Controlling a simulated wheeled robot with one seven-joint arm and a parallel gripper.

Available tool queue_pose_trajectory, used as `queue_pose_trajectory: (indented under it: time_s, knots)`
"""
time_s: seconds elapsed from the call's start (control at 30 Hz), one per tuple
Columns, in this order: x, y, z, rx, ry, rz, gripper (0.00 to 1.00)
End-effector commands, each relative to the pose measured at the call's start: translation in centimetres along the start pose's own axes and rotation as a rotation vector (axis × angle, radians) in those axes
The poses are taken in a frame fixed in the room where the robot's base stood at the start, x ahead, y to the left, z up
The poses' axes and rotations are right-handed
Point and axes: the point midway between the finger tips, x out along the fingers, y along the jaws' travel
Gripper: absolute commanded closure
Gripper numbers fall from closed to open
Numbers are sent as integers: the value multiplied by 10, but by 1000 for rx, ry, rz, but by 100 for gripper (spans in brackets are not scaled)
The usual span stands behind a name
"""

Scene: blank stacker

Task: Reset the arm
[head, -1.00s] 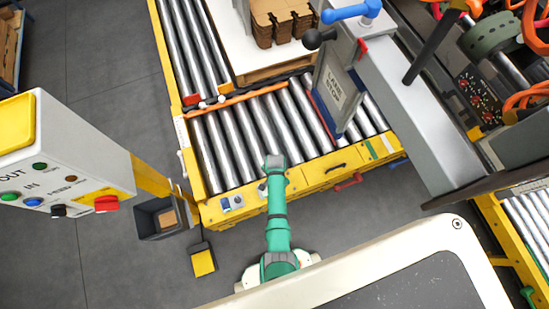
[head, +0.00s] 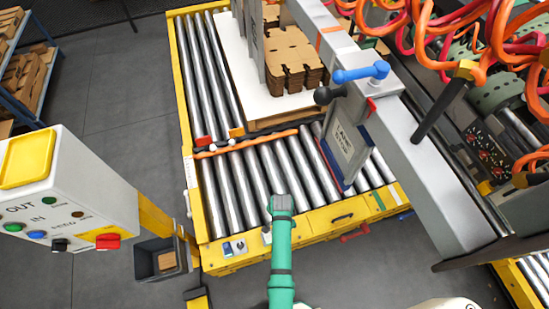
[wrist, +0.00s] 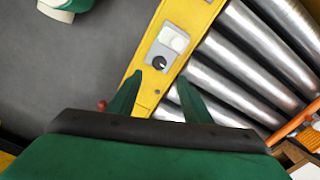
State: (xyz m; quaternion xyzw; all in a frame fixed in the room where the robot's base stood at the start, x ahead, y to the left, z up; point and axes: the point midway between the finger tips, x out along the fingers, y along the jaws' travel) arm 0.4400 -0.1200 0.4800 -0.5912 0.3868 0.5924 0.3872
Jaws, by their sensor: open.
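My green arm (head: 281,262) reaches up from the bottom of the head view, with its dark end over the front edge of the roller conveyor (head: 240,190). In the wrist view my gripper (wrist: 158,92) shows two green fingers spread apart with nothing between them. They are over the yellow conveyor frame (wrist: 150,80), near a small control plate with a dark knob (wrist: 160,63). In the head view the fingers are too small to make out.
A control box (head: 70,185) with coloured buttons stands at the left, above a grey bin (head: 160,258). Stacked brown blanks (head: 290,60) sit on a white-topped pallet at the back. A grey beam with a blue handle (head: 360,73) and orange hoses (head: 420,25) fill the right.

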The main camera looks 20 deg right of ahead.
Motion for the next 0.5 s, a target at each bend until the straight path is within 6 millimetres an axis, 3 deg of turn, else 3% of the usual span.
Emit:
queue_pose_trajectory:
  time_s: [0.27,0.5]
  knots:
    - [1,3,1,-6,6,-5,55]
    - [10,25,25,-135,111,-97,55]
